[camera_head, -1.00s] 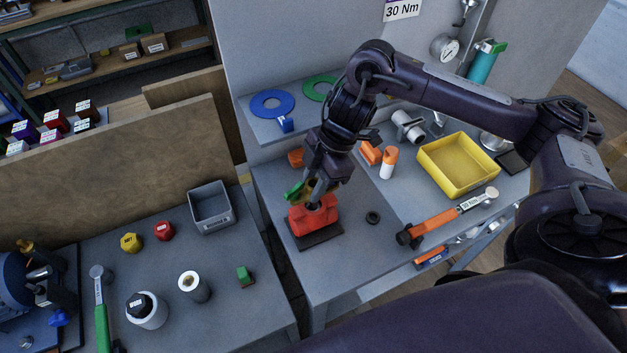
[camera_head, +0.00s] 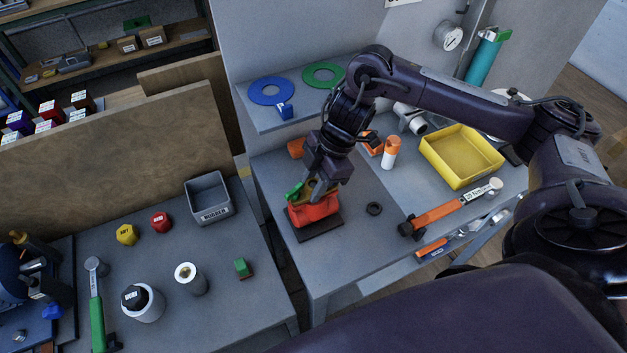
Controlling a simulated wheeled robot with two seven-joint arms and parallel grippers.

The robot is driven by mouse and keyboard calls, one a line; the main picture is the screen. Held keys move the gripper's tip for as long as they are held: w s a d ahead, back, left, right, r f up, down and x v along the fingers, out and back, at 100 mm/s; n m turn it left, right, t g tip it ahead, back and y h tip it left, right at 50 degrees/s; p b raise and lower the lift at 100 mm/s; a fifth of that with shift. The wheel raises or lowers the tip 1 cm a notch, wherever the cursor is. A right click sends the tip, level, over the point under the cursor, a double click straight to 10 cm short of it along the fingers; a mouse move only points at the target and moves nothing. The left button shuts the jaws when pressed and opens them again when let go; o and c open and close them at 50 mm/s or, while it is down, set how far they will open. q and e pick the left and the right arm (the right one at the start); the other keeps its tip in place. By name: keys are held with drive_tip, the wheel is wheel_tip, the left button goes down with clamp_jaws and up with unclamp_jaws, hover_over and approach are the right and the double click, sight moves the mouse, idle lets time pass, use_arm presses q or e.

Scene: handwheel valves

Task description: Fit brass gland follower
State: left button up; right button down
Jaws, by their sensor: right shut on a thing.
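A red valve body (camera_head: 315,213) stands on a dark base plate (camera_head: 320,231) on the right bench, with a green part (camera_head: 294,192) at its upper left. My right gripper (camera_head: 318,192) points down at the top of the body and is shut on the brass gland follower (camera_head: 331,187). Only a little brass shows around the fingers. The follower is at the body's top; whether it is seated or just above cannot be told. My left gripper is not in view.
A dark ring (camera_head: 374,208) lies right of the valve. Beyond are an orange torque wrench (camera_head: 440,216), a yellow tray (camera_head: 452,178) and an orange-and-white bottle (camera_head: 391,153). A grey bin (camera_head: 209,199) stands on the left bench.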

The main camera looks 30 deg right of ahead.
drive_tip(key=shift+f, duration=0.3)
drive_tip(key=shift+r+p, duration=0.15)
drive_tip(key=shift+p, duration=0.15)
drive_tip(key=shift+f, duration=0.25)
idle(0.7)
drive_tip(key=shift+r, duration=0.1)
drive_tip(key=shift+r+p, duration=0.65)
drive_tip(key=shift+p, duration=0.05)
drive_tip(key=shift+f, duration=0.15)
idle(0.3)
